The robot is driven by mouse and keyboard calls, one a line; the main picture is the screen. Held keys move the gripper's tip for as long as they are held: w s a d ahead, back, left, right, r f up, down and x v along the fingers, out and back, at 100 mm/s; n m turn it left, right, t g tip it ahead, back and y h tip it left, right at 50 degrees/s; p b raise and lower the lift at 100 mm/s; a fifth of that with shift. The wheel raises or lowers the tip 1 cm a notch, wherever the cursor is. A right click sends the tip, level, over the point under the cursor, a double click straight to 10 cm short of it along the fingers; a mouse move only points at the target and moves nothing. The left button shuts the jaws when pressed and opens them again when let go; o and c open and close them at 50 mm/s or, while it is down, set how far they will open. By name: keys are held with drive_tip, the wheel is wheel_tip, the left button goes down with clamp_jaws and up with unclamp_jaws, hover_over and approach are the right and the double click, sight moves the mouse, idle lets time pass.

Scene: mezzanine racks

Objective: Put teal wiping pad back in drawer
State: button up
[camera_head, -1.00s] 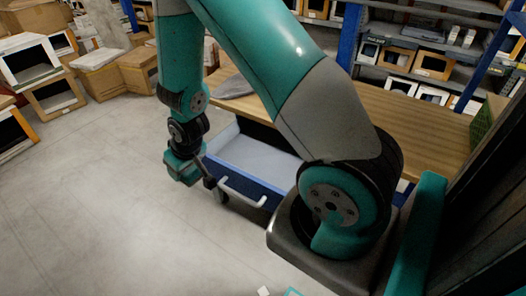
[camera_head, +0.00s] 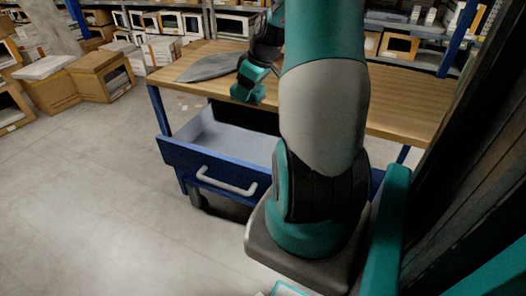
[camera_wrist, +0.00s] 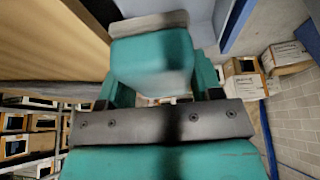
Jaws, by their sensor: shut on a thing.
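My gripper (camera_head: 247,88) is over the front edge of the table, above the open drawer, in the head view. In the wrist view, its teal fingers (camera_wrist: 160,88) are shut on a teal block with a grey strip, which I take to be the teal wiping pad (camera_wrist: 150,62). In the head view I cannot tell the pad from the teal gripper. The drawer (camera_head: 205,165) is pulled out under the table, with a blue front, a pale handle and a light grey inside. Its visible floor is bare; my arm hides its right part.
The wooden table (camera_head: 400,105) has a flat grey item (camera_head: 212,67) on its back left. Cardboard boxes (camera_head: 100,75) stand at the left, and racks with more boxes (camera_head: 405,45) line the back. The floor in front of the drawer (camera_head: 90,200) is clear.

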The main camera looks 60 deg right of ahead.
sight(263, 85)
drive_tip(key=s+d, duration=0.2)
drive_tip(key=s, duration=0.1)
drive_tip(key=shift+s+d+b, duration=0.15)
drive_tip(key=shift+b, duration=0.25)
drive_tip(key=shift+s+d+f, duration=0.1)
drive_tip(key=shift+s+f, duration=0.1)
drive_tip(key=shift+s, duration=0.05)
wheel_tip(263, 85, down, 19)
drive_tip(key=shift+f+b, duration=0.1)
drive_tip(key=shift+b, duration=0.25)
drive_tip(key=o, duration=1)
drive_tip(key=shift+c, duration=0.2)
